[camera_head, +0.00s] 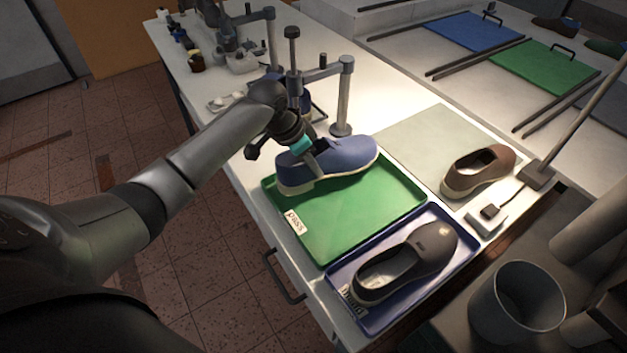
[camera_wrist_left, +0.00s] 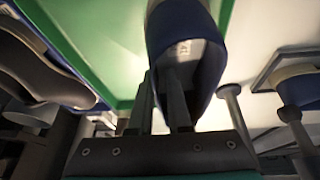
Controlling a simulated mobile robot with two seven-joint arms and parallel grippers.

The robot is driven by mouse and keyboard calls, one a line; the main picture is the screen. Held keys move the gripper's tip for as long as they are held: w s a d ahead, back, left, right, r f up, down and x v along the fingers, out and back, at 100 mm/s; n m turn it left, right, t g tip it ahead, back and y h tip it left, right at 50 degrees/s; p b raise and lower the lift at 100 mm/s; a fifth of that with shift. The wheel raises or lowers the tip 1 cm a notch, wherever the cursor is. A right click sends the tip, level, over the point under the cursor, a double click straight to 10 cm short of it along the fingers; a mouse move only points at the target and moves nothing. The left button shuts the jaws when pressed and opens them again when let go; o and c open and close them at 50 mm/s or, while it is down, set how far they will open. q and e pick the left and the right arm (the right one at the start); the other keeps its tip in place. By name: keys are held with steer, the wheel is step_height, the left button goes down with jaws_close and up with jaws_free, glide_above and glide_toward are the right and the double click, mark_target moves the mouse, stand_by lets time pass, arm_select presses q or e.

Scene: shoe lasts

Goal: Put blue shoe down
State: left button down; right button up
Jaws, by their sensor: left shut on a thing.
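A blue shoe with a pale sole (camera_head: 343,164) is at the back end of the green tray (camera_head: 340,227) in the head view, its toe pointing right. My left gripper (camera_head: 314,160) is shut on the shoe's heel end. In the left wrist view the blue shoe (camera_wrist_left: 195,50) fills the top middle, with the gripper fingers (camera_wrist_left: 165,95) at its opening. The green tray (camera_wrist_left: 92,30) shows beside it. I cannot tell whether the sole touches the tray. My right gripper is not in view.
A blue tray (camera_head: 462,253) holding a dark grey shoe (camera_head: 425,250) lies in front of the green tray. A brown shoe (camera_head: 480,171) stands on a pale mat (camera_head: 415,138) to the right. A metal post stand (camera_head: 343,95) rises close behind the blue shoe. The green tray's front half is bare.

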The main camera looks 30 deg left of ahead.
arm_select(q)
steer(key=shift+f+b, duration=0.4)
steer(key=shift+f, duration=2)
steer(key=c, duration=0.9)
jaws_free()
steer(key=shift+o, duration=0.2)
steer(key=p+v, duration=0.2)
steer(key=v, duration=1)
steer(key=shift+w+r, duration=0.1)
